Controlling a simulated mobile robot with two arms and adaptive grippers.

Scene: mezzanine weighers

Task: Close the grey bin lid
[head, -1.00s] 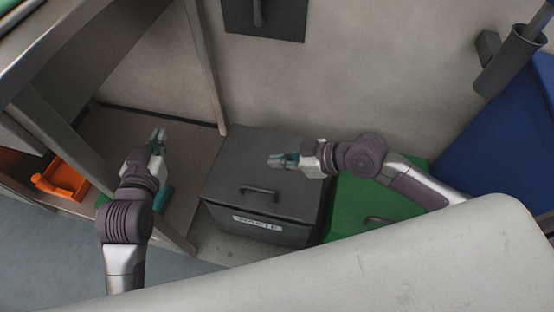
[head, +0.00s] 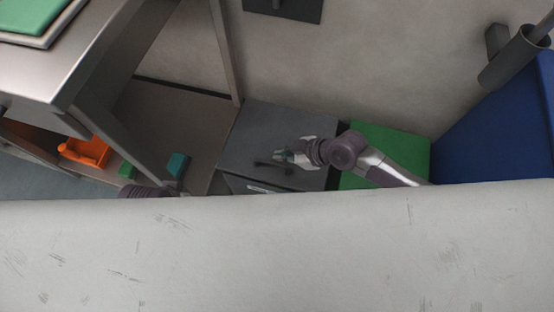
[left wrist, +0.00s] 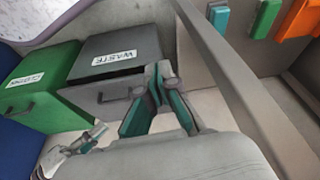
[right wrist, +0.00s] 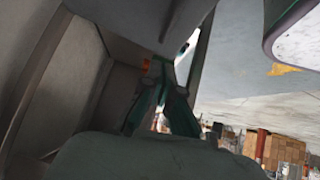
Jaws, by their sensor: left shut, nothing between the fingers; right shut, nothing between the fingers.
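The grey bin (head: 250,140) stands against the wall, with its lid (head: 285,118) lying across the top and a dark handle (head: 268,165) on it. The left wrist view shows the bin's WASTE label (left wrist: 114,57). My right gripper (head: 281,156) is shut and empty, over the lid beside the handle; contact is unclear. It also shows in the right wrist view (right wrist: 160,66).
A green bin (head: 385,143) stands right of the grey bin, and a blue bin (head: 500,135) beyond it. A metal bench frame (head: 226,50) is at left.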

